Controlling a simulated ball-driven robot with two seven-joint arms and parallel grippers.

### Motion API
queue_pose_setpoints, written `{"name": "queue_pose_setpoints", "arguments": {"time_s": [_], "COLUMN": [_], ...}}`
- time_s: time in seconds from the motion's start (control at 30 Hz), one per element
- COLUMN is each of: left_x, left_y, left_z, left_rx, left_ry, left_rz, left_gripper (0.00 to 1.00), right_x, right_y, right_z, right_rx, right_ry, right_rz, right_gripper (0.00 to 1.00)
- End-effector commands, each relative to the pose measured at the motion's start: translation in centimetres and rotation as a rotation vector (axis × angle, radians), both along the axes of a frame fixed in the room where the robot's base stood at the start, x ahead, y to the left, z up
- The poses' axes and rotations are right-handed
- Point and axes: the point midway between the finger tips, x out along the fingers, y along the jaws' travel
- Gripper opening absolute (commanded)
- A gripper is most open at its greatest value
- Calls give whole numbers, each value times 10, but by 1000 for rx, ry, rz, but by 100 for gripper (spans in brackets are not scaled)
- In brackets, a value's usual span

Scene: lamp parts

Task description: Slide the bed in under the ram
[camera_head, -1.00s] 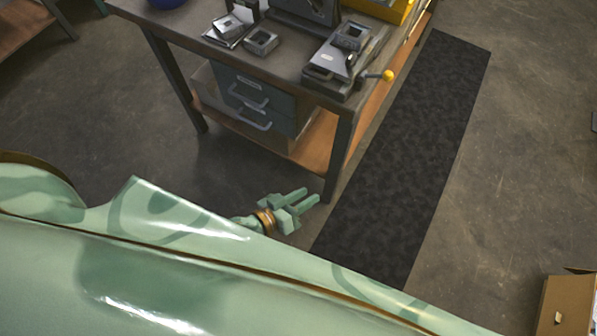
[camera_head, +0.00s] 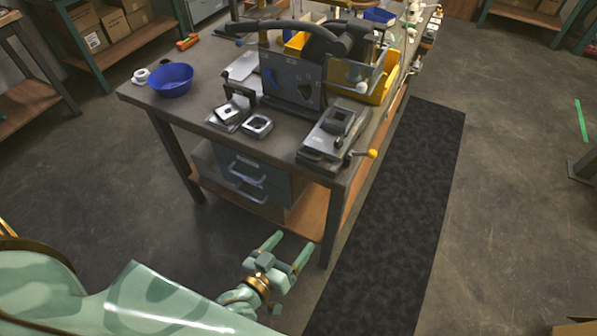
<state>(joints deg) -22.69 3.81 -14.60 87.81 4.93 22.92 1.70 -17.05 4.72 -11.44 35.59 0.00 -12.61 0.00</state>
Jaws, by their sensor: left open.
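A grey bed (camera_head: 318,150) with a square block on top and a lever with a yellow knob (camera_head: 371,153) lies at the near right corner of the workbench. The press (camera_head: 292,80), a dark upright frame with a long black arm on top, stands behind it on the bench. The bed sits in front and to the right of the press, apart from its frame as far as I can see. The ram itself I cannot make out clearly. My left gripper (camera_head: 293,242) is open and empty, low in front of the bench near its front leg. My right gripper is not in view.
Two small metal parts (camera_head: 257,125) lie left of the bed. A blue bowl (camera_head: 171,80) stands at the bench's left end. Drawers (camera_head: 250,176) hang below the top. A dark mat (camera_head: 400,205) lies on clear floor to the right.

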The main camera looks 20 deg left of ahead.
Motion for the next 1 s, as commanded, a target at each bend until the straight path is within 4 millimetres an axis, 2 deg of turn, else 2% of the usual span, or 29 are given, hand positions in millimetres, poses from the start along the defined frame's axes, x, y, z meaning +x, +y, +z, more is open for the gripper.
{"name": "queue_pose_setpoints", "arguments": {"time_s": [0.03,0.1,0.2,0.37,0.47,0.8,1.0], "left_x": [5,11,21,35,55,140,172], "left_y": [21,47,60,56,54,46,42], "left_z": [37,64,82,83,83,82,82], "left_rx": [68,183,296,327,326,324,323], "left_ry": [-65,-138,-205,-220,-221,-219,-218], "left_rz": [56,99,98,82,81,80,80], "left_gripper": [75,75,75,75,75,75,75], "right_x": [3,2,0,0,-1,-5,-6], "right_y": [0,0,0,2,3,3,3], "right_z": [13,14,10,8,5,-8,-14], "right_rx": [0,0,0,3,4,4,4], "right_ry": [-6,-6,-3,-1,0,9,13], "right_rz": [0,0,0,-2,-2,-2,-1], "right_gripper": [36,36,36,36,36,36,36]}}
